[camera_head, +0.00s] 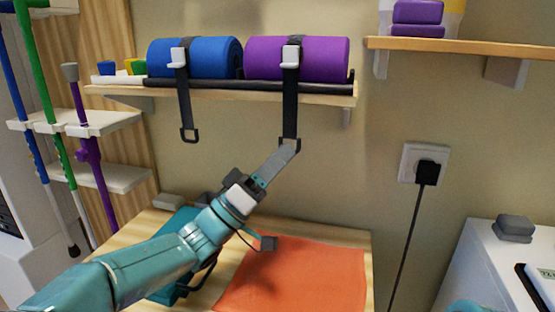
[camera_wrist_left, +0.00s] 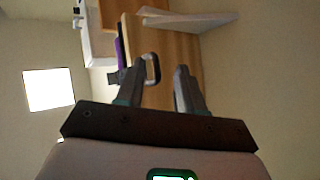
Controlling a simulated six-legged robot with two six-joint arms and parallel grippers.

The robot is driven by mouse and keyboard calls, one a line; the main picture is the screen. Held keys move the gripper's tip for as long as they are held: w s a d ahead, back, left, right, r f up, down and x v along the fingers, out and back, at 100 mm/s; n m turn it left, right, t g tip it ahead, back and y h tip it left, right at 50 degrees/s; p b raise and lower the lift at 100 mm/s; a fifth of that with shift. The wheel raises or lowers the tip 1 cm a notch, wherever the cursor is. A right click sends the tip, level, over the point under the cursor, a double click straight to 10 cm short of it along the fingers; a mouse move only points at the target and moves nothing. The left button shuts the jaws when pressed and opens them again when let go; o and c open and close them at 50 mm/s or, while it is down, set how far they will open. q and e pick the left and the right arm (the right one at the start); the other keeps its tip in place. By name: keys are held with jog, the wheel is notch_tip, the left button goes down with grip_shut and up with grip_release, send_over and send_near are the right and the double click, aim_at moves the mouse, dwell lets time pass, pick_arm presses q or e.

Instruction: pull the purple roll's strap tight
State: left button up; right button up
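The purple roll (camera_head: 315,58) lies on the wall shelf, right of the blue roll. Its black strap (camera_head: 290,100) passes over it through a pale buckle (camera_head: 291,55) and hangs below the shelf edge, ending in a dark ring (camera_head: 289,144). My left gripper (camera_head: 287,152) is at this ring, partly covering it. In the left wrist view the ring (camera_wrist_left: 153,69) shows between the fingers of the left gripper (camera_wrist_left: 161,69), nearer the left finger. The fingers stand apart; contact with the ring cannot be told. My right gripper is not in view.
The blue roll (camera_head: 190,58) has its own hanging strap (camera_head: 184,105) to the left. Below are a wooden table and an orange cloth (camera_head: 300,275). A plugged socket (camera_head: 424,165) is at right.

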pick_arm(q)
jog(key=v, duration=0.7)
jog(key=shift+a+f, duration=0.15)
jog(key=shift+f, duration=0.05)
